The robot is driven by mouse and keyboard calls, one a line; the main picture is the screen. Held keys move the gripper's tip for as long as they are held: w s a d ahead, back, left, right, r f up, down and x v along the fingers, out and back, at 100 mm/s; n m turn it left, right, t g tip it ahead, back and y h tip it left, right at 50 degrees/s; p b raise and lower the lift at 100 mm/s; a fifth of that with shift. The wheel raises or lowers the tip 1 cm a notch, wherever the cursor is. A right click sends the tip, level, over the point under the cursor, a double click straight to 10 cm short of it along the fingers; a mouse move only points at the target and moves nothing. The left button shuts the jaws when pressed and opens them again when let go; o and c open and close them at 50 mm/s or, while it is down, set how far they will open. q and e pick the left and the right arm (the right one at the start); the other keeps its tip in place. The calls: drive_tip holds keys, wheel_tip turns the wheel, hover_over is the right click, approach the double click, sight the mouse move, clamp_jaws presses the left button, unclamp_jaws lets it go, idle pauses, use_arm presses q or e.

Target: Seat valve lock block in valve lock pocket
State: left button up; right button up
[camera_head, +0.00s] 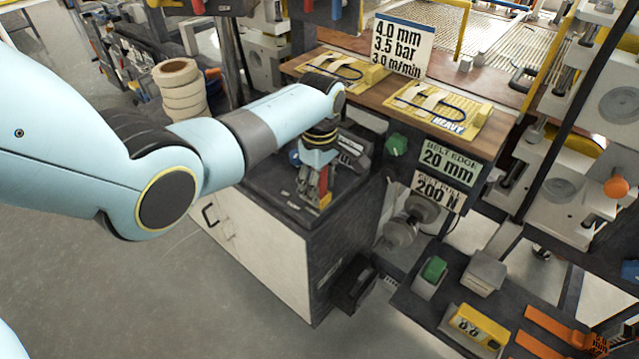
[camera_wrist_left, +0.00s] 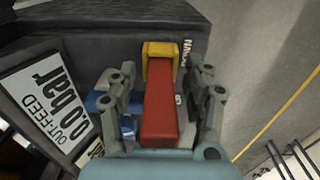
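My left gripper (camera_head: 316,190) points down over the dark top of a white cabinet. In the left wrist view its two grey fingers (camera_wrist_left: 163,100) stand apart on either side of a long red bar (camera_wrist_left: 161,115), with gaps visible on both sides. A yellow block-like piece (camera_wrist_left: 159,50) wraps the bar's far end. In the head view the red bar (camera_head: 322,180) and yellow piece (camera_head: 325,201) show small beside the fingers. I cannot tell which part is the lock block or its pocket. My right gripper is out of view.
An out-feed sign (camera_wrist_left: 45,105) stands close left of the gripper in the wrist view. A stack of cream rolls (camera_head: 182,88) sits behind my left arm. A wooden shelf (camera_head: 375,93) with yellow fixtures lies beyond. A lower dark bench holds a yellow device (camera_head: 474,328).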

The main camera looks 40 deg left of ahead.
use_arm(q)
drive_tip(key=shift+r, duration=0.1)
wheel_tip(320, 180, up, 12)
drive_tip(key=shift+f, duration=0.1)
idle(0.4)
idle(0.5)
